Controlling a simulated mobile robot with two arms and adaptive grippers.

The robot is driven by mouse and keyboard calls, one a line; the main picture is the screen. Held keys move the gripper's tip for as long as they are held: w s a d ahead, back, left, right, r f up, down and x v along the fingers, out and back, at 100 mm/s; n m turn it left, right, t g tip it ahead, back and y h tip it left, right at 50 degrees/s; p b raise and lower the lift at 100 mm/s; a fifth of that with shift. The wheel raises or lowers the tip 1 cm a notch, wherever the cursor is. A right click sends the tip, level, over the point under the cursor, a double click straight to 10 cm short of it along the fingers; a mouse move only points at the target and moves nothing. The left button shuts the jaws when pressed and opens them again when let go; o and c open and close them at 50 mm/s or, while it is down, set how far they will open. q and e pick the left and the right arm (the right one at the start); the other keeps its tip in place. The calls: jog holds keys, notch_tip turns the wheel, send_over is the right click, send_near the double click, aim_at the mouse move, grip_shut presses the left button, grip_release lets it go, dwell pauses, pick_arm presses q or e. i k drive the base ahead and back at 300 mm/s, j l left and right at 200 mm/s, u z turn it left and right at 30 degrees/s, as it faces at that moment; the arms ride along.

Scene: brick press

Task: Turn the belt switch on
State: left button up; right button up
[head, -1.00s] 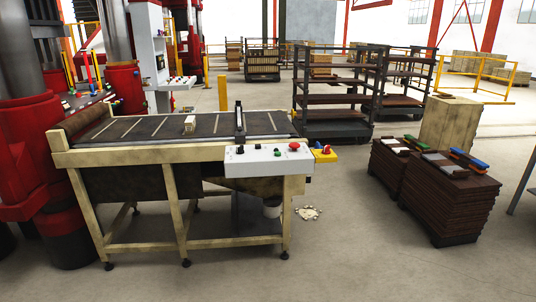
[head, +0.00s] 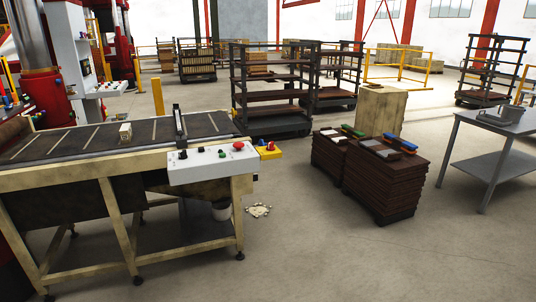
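The conveyor belt table (head: 80,168) stands at the left, with a dark belt crossed by pale slats. A white control panel (head: 212,165) is fixed to the front right of its frame. The panel carries a red button (head: 239,146), a green button (head: 222,154) and small dark knobs, one of which is at the panel's left (head: 183,154). Which one is the belt switch, and its position, is too small to tell. A yellow box with a red button (head: 269,150) sits just right of the panel. Neither of my grippers is in view.
A pale brick (head: 125,132) lies on the belt. Stacks of brown boards (head: 380,190) stand to the right, with a grey metal table (head: 490,160) beyond. Dark shelf racks (head: 270,90) stand behind. The floor in front of the panel is clear.

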aim_at(270, 147)
jog(key=i+l+u, duration=0.15)
jog(key=u, duration=0.25)
jog(key=i+l+u, duration=0.2)
jog(key=u, duration=0.2)
jog(key=i+l, duration=0.2)
jog(key=l, duration=0.15)
jog(key=i+l+u, duration=0.15)
jog(key=i+l, duration=0.25)
jog(key=l, duration=0.25)
jog(key=i+l+u, duration=0.1)
jog(key=l, duration=0.3)
jog(key=i+l+u, duration=0.1)
jog(key=i+l, duration=0.35)
jog(key=l, duration=0.3)
jog(key=i+l+u, duration=0.15)
jog(key=l, duration=0.25)
